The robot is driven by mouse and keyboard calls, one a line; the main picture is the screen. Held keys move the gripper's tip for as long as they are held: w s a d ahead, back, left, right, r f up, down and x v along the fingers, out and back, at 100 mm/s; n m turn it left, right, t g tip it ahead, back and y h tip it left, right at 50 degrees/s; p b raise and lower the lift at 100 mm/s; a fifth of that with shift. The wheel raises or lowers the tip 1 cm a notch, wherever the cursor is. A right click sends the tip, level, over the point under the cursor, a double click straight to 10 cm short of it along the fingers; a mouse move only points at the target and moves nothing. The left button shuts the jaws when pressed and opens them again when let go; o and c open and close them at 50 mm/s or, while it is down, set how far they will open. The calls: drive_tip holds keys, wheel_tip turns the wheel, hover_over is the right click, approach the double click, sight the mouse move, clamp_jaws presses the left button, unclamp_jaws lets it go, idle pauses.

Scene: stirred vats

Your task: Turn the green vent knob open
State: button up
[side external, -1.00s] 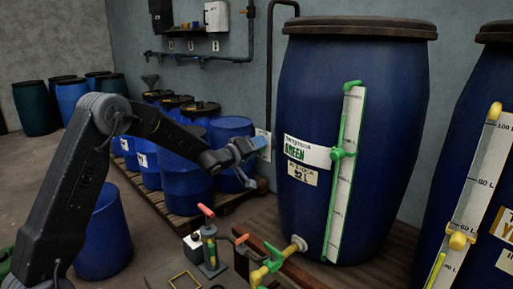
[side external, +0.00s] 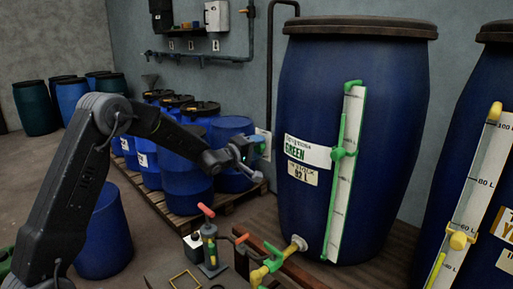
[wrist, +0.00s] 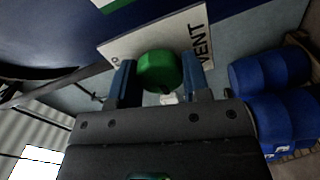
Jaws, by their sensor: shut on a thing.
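The green vent knob (wrist: 159,71) sits on a white plate (wrist: 120,50) marked VENT in the wrist view. My gripper (wrist: 161,76) has its two blue fingers on either side of the knob and is shut on it. In the side view my gripper (side external: 256,162) is beside the left side of the large blue GREEN vat (side external: 375,105). There the knob is mostly hidden by the gripper, with a little green showing. I cannot tell how far the knob is turned.
The GREEN vat carries a white gauge (side external: 344,170) with green fittings. A yellow-marked vat (side external: 490,175) stands at the right. Several blue drums (side external: 185,180) stand on a pallet behind my arm. A pump with a red handle (side external: 208,245) is below my gripper.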

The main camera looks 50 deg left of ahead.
drive_tip(key=o, duration=0.9)
drive_tip(key=shift+s, duration=0.1)
drive_tip(key=s, duration=1.3)
drive_tip(key=shift+s, duration=0.35)
